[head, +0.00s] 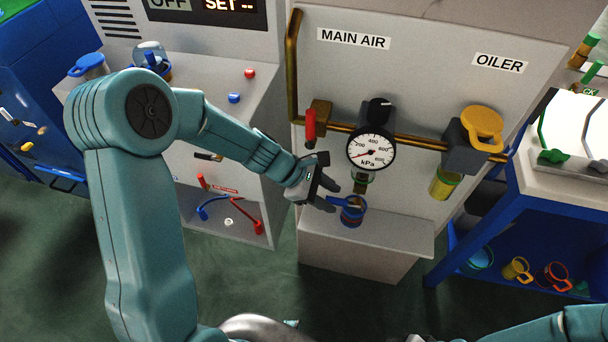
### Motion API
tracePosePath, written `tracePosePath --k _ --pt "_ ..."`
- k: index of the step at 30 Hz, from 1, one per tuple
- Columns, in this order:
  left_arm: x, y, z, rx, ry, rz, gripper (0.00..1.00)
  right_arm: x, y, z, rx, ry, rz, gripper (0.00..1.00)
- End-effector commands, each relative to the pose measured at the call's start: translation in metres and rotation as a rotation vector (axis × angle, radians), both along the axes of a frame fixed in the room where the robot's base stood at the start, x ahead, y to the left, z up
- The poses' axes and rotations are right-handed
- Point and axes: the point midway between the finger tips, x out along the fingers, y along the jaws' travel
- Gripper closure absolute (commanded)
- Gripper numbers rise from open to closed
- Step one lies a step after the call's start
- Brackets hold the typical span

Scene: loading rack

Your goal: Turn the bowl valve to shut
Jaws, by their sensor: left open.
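A pressure gauge (371,152) with a black knob is mounted on the MAIN AIR panel. Below it hangs a small bowl (361,181) with a greenish band at its top. A blue cup-like part (352,214) with a blue projection on its left is under the bowl, above the ledge. I cannot tell which small part is the bowl valve, or its setting. My left gripper (328,187) is open, just left of the bowl and the blue part. Whether a finger touches them is unclear. Part of my right arm shows at the bottom right; its gripper is out of view.
A red-handled valve (310,125) is on the brass pipe left of the gauge. A yellow-topped oiler (482,128) is at right, with a yellow-green bowl (443,184) below. A grey ledge (400,236) juts out underneath. A blue rack (480,225) stands close at right.

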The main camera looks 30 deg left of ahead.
Motion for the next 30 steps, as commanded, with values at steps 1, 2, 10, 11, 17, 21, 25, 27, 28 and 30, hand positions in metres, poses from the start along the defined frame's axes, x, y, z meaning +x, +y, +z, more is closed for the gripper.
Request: tracePosePath --k 1,2,10,11,17,21,25,27,28,30 --pt "-0.003 0.01 0.014 0.001 -0.005 0.005 0.56 0.0 0.0 0.005 0.0 0.0 0.0 0.57" --pt "-0.006 0.015 0.019 0.002 -0.005 0.005 0.56 0.0 0.0 0.006 0.0 0.0 0.0 0.57" --pt "-0.029 0.058 0.068 0.002 -0.004 0.004 0.56 0.0 0.0 0.012 0.0 0.0 0.0 0.57" --pt "-0.031 0.061 0.073 0.002 -0.003 0.004 0.56 0.0 0.0 0.013 0.0 0.0 0.0 0.57" --pt "-0.04 0.078 0.091 0.001 -0.001 0.003 0.56 0.0 0.0 0.014 0.0 0.0 0.0 0.57" --pt "-0.043 0.081 0.095 0.001 0.0 0.0 0.56 0.0 0.0 0.014 0.0 0.0 0.0 0.57" --pt "-0.043 0.081 0.096 0.0 0.0 0.0 0.56 0.0 0.0 0.014 0.0 0.0 0.0 0.57" --pt "-0.043 0.081 0.096 0.0 0.0 0.0 0.56 0.0 0.0 0.014 0.0 0.0 0.0 0.57" --pt "-0.043 0.081 0.096 0.0 0.0 0.0 0.56 0.0 0.0 0.014 0.0 0.0 0.0 0.57" --pt "-0.043 0.081 0.095 0.0 0.0 0.0 0.56 0.0 0.0 0.014 0.0 0.0 0.0 0.57"
